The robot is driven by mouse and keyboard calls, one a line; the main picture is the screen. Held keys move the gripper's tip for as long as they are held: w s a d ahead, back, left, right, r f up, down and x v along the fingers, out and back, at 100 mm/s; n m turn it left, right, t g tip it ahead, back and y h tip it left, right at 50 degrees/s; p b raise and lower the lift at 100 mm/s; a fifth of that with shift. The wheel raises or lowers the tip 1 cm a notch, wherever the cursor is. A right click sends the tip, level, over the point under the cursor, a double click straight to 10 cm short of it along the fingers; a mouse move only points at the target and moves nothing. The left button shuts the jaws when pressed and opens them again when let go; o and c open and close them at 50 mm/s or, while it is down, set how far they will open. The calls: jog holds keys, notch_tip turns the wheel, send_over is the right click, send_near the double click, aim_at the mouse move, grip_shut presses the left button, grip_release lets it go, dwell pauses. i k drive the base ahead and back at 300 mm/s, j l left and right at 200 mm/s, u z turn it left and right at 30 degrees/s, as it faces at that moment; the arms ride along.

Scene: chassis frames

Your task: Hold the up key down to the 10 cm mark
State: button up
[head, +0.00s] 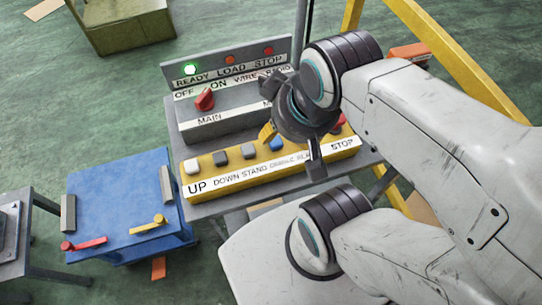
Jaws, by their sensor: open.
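A yellow key box (228,183) stands on a grey stand, with a white label strip along its front. The up key (191,165) is the white key at its left end, above the word UP. It looks raised, with nothing touching it. My gripper (292,150) is open above the middle and right of the key box, well to the right of the up key. It hides part of the keys and labels there. I cannot make out a 10 cm mark or a scale in this view.
Behind the keys, a grey panel has a lit green READY lamp (190,69) and a red MAIN switch (204,100). A blue table (115,190) with red and yellow levers stands at left. Yellow frame bars (445,50) cross at right.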

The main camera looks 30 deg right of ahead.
aim_at(191, 166)
jog(key=j+u, duration=0.2)
jog(key=u, duration=0.25)
jog(key=j+u, duration=0.2)
jog(key=u, duration=0.2)
jog(key=j+u, duration=0.2)
jog(key=u, duration=0.25)
jog(key=i+j+u, duration=0.1)
jog(key=u, duration=0.35)
jog(key=i+j+u, duration=0.1)
jog(key=u, duration=0.35)
jog(key=i+j+u, duration=0.15)
jog(key=u, duration=0.25)
jog(key=j, duration=0.1)
